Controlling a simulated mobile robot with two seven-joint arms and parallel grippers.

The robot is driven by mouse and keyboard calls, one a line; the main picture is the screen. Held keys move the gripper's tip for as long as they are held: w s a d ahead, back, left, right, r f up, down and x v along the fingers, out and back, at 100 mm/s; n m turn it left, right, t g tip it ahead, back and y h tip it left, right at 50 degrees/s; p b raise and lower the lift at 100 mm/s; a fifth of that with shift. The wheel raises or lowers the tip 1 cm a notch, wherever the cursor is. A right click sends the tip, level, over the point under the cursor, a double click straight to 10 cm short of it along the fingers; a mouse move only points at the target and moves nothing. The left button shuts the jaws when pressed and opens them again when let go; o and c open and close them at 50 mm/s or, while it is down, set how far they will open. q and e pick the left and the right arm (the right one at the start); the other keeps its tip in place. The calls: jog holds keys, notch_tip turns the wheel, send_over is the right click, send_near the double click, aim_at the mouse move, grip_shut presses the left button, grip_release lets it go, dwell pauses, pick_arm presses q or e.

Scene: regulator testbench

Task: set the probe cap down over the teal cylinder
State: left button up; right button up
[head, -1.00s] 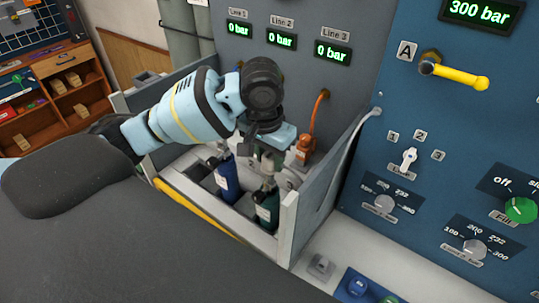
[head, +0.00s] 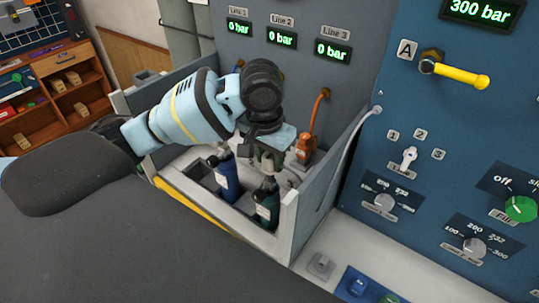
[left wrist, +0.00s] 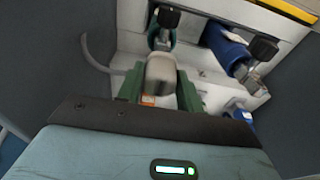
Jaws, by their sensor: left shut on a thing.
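My left gripper (head: 270,162) points down above the teal cylinder (head: 267,206) in the head view. In the left wrist view its green fingers (left wrist: 158,92) are shut on a rounded grey-beige piece, the probe cap (left wrist: 161,70). In the head view the cap is mostly hidden by the gripper. The teal cylinder also shows in the left wrist view (left wrist: 158,41), with a black knob on top, just beyond the cap. The cap appears apart from the cylinder; the height between them is hard to judge. My right gripper is not in view.
A blue cylinder (head: 228,182) stands left of the teal one in the same bay. An orange fitting with a hose (head: 304,147) stands behind to the right. The grey bay wall (head: 322,192) is close on the right. The blue control panel (head: 460,140) lies further right.

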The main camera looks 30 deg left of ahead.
pick_arm(q)
jog(key=shift+f, duration=1.6)
dwell(0.7)
jog(key=o, duration=1.1)
jog(key=shift+s+r, duration=0.15)
jog(key=shift+r, duration=1.15)
jog(key=shift+s+r, duration=0.2)
jog(key=shift+r, duration=1.05)
jog(key=shift+s+r, duration=0.15)
jog(key=shift+r, duration=1.15)
jog(key=shift+f, duration=0.1)
